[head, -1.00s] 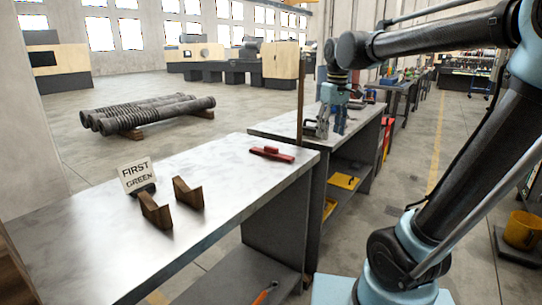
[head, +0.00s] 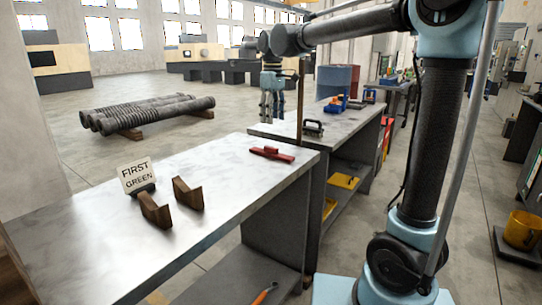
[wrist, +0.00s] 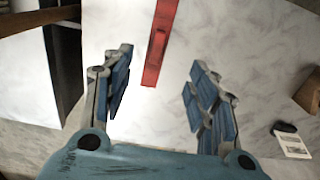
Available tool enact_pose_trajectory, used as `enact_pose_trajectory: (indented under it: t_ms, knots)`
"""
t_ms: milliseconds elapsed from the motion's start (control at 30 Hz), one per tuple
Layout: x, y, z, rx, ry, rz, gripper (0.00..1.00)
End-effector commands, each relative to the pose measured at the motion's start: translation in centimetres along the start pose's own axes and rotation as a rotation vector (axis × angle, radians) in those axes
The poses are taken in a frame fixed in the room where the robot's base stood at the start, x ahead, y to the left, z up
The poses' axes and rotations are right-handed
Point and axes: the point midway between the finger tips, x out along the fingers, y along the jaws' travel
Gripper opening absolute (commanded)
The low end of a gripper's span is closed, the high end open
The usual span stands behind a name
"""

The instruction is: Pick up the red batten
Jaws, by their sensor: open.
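The red batten (head: 272,154) lies flat near the far right end of the near metal-topped bench, with a small raised part on top. In the wrist view the batten (wrist: 160,42) runs from the top edge down between my fingers, its near end ahead of my palm. My gripper (head: 272,114) is open and empty, fingers pointing down; in the head view it appears above and beyond the batten. In the wrist view the two blue-padded fingers (wrist: 160,64) stand on either side of the batten, apart from it.
Two brown wooden cradles (head: 187,193) and a "FIRST GREEN" sign (head: 138,175) stand on the near bench (head: 90,220). A thin brown post (head: 300,100) rises by the bench's far right corner. A second bench (head: 345,125) holds a dark handled object (head: 313,128) and a blue item (head: 335,104).

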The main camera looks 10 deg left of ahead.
Motion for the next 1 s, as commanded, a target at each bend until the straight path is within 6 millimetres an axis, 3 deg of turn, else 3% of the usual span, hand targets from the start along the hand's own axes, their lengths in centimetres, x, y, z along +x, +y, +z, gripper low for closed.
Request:
enact_pose_trajectory:
  t_ms: [400,733,1000]
  knots:
    - [6.9,0.1,0.0,0.001,0.000,0.000,0.53]
    - [9.0,0.2,-0.1,0.001,0.000,0.000,0.53]
    - [12.5,0.5,-0.5,0.001,0.000,0.000,0.53]
